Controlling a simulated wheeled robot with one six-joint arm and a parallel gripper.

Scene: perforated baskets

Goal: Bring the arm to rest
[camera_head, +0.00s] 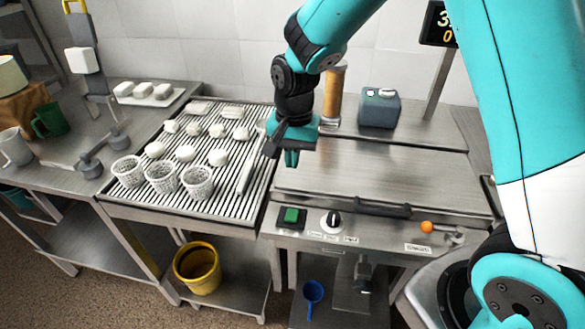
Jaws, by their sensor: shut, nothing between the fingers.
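My gripper (291,157) is at the end of my teal and black arm, pointing down. It is shut and empty. It hangs above the left edge of the closed steel lid (370,172), close to the right side of the slatted drain rack (215,150). Three white perforated baskets stand along the front of the rack: the left basket (128,171), the middle basket (161,178) and the right basket (197,182). Several white rounded lumps (185,153) lie on the slats behind them. My gripper touches none of the baskets.
A long pale bar (246,172) lies on the rack near my gripper. A tall amber cylinder (333,92) and a grey-blue box (379,108) stand behind the lid. A green mug (50,120) is on the left counter. A yellow bucket (198,268) sits on the lower shelf.

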